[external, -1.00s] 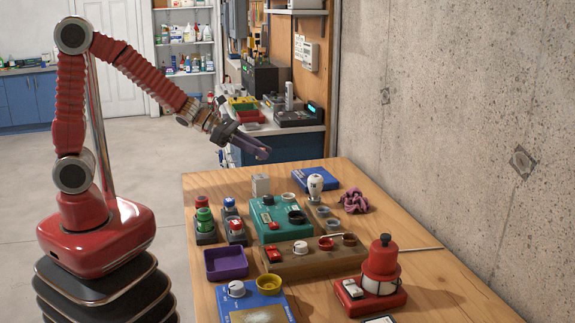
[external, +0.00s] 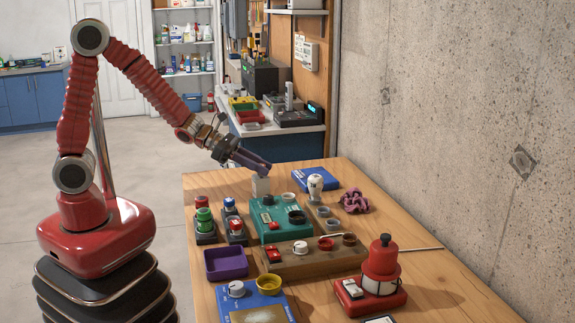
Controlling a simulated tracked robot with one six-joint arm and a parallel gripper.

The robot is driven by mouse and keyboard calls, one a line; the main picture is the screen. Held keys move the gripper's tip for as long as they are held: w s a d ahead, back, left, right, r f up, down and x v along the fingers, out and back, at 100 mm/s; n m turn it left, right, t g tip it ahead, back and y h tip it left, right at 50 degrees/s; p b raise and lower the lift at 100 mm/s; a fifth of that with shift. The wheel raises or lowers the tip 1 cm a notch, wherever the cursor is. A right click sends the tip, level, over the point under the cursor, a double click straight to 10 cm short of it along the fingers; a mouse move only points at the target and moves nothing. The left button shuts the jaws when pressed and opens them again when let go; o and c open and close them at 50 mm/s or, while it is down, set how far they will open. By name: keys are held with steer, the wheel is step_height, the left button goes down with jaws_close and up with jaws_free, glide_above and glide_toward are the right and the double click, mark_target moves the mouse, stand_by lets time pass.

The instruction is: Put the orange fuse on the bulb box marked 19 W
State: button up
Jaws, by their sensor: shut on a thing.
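My gripper (external: 252,161) is at the back left of the wooden bench, pointing down to the right. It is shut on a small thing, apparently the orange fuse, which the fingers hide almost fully. No orange fuse shows elsewhere on the bench. A small pale upright box (external: 261,187) stands just below the fingertips, near the back left edge; it may be the bulb box. No 19 W mark can be read at this size. The fingertips appear above the box, and a gap between them is hard to judge.
A teal unit (external: 273,232) stands in front of the pale box. A white bulb (external: 315,185) stands upright to the right. A blue flat box (external: 322,177) lies behind it. Red and green buttons (external: 204,220), a purple tray (external: 226,264) and a red lamp unit (external: 380,267) are nearer.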

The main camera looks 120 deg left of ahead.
steer(key=shift+f, duration=0.1)
steer(key=o, duration=1)
steer(key=shift+s+d+r, duration=0.15)
steer(key=shift+s+r, duration=0.3)
steer(key=shift+s, duration=0.15)
steer(key=shift+v, duration=5.3)
steer(key=shift+d, duration=0.1)
